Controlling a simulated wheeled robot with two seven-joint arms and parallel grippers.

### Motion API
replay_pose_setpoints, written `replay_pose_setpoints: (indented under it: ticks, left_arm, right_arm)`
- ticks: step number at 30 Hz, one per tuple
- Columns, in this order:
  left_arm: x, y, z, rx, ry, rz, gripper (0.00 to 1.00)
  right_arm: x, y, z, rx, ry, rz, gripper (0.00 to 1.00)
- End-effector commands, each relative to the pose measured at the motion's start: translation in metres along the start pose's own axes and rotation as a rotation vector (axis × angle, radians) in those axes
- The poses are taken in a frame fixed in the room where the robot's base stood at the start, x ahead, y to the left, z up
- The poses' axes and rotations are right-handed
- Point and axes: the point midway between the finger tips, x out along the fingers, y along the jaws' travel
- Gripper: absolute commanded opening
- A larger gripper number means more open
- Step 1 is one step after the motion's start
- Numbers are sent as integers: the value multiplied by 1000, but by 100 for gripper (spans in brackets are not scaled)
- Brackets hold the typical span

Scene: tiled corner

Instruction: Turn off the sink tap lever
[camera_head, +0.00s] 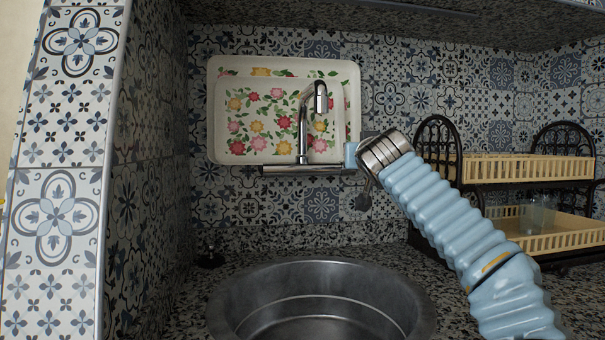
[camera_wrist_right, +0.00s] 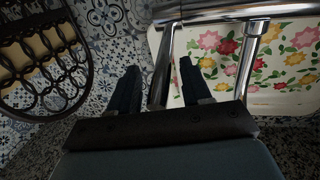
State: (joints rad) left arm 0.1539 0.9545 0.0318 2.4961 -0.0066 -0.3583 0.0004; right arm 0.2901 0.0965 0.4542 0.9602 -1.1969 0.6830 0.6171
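The chrome sink tap (camera_head: 303,128) is mounted on the tiled wall, its spout rising and bending forward above a horizontal chrome body. The tap body also shows at the top of the right wrist view (camera_wrist_right: 225,12). A thin chrome rod, which looks like the tap lever (camera_wrist_right: 165,65), runs between the fingers of my right gripper (camera_wrist_right: 160,70). The two dark fingers are apart, with gaps beside the rod. In the head view my right arm reaches to the tap's right end and hides the lever. My left gripper is not in view.
A round steel sink basin (camera_head: 395,295) lies below the tap in the speckled counter (camera_head: 190,320). Floral trays (camera_head: 350,75) lean against the wall behind the tap. A black rack with yellow shelves (camera_head: 525,168) stands at right, also close in the wrist view (camera_wrist_right: 60,45).

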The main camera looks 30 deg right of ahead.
Motion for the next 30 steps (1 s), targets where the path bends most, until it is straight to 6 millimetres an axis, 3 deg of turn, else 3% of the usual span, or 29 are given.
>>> replay_pose_setpoints:
  ticks: [8, 24, 30]
  left_arm:
    - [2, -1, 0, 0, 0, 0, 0]
    - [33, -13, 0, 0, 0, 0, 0]
    - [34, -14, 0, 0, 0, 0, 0]
  right_arm:
    - [-4, 0, -1, 2, 4, -2, 48]
    - [-74, -1, 0, 3, 5, -4, 48]
    - [-82, -1, -2, 3, 4, -3, 48]
